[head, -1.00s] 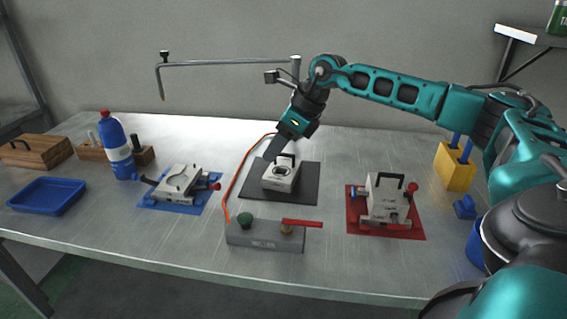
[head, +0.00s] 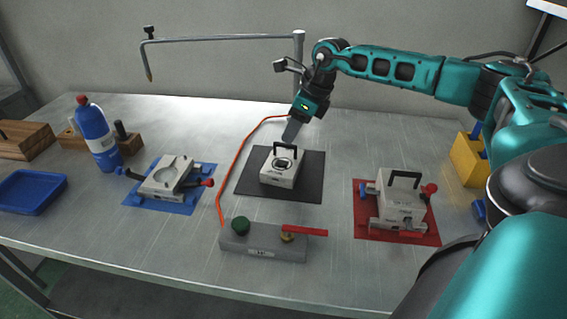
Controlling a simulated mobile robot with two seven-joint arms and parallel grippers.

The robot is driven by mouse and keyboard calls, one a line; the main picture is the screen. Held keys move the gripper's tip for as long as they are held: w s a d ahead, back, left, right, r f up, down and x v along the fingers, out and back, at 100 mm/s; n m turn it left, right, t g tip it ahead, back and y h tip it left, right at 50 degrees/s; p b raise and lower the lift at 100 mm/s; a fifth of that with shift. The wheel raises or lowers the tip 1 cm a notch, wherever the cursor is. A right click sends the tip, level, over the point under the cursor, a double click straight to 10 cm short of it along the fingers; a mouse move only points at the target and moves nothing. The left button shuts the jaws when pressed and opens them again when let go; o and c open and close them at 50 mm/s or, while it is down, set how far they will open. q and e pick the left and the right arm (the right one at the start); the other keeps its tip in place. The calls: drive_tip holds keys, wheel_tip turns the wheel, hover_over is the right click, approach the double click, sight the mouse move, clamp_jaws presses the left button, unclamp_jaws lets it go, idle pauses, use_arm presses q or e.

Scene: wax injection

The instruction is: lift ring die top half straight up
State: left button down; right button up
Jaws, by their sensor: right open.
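A pale grey die block (head: 281,173) with a dark ring mark on top sits on the black mat (head: 251,184) in the middle of the table. It has a black handle (head: 286,146) on its top. My right gripper (head: 290,136) is open at the upper edge of this handle, its fingers pointing down; I cannot tell whether they touch it. A second die (head: 402,206) with a black handle stands on the red mat (head: 376,236). A third die (head: 166,177), with a round plate shape on top and no handle, lies on the blue mat (head: 146,205). My left gripper is out of view.
A grey box (head: 262,244) with a green knob and red lever stands in front of the black mat. An orange hose (head: 238,151) curves past its left. A jointed metal arm (head: 225,38) spans above. A bottle (head: 97,135) and blue tray (head: 31,191) are at left.

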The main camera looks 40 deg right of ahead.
sight(285, 144)
drive_tip(key=shift+x, duration=3.2)
drive_tip(key=shift+d, duration=0.25)
clamp_jaws()
drive_tip(key=shift+r, duration=0.1)
